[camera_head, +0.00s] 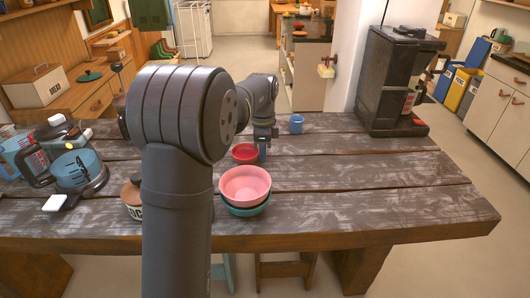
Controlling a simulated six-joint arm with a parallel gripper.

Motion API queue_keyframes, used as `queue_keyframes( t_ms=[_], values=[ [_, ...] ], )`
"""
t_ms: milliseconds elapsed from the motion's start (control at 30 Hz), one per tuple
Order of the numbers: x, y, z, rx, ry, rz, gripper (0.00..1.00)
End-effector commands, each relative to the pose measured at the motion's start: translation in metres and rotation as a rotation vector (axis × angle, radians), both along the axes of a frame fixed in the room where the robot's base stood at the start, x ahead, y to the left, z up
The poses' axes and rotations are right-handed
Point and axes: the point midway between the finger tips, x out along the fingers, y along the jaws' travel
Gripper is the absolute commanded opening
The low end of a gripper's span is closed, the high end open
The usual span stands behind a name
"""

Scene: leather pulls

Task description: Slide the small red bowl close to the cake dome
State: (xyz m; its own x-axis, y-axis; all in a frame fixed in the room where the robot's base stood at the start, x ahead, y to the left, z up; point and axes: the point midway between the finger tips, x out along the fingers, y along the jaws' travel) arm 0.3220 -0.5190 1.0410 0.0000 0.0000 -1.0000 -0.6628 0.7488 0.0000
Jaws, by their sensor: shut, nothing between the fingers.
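The small red bowl (244,154) stands upright on the wooden table, near its middle and beyond the stacked bowls. My gripper (262,154) points down just right of the red bowl, close against its right side. Its fingers are shut and hold nothing. From this angle I cannot tell whether they touch the bowl.
A pink bowl (245,184) sits in a teal bowl (245,210) nearer the front edge. A blue cup (296,123) stands behind, and a black coffee machine (393,80) at back right. The table's right front is clear.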

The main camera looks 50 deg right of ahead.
Motion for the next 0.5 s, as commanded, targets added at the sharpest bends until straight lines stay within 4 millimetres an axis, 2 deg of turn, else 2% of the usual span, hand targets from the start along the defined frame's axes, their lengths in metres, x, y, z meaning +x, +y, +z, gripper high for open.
queue_keyframes(
  t_ms=[167,300,500],
  values=[
    [-0.009,-0.009,0.0,0.0,0.0,-0.003,0.0],
    [-0.031,-0.027,0.0,0.0,0.0,-0.006,0.0],
    [-0.03,-0.027,0.048,-0.004,-0.003,0.0,0.0]
  ],
)
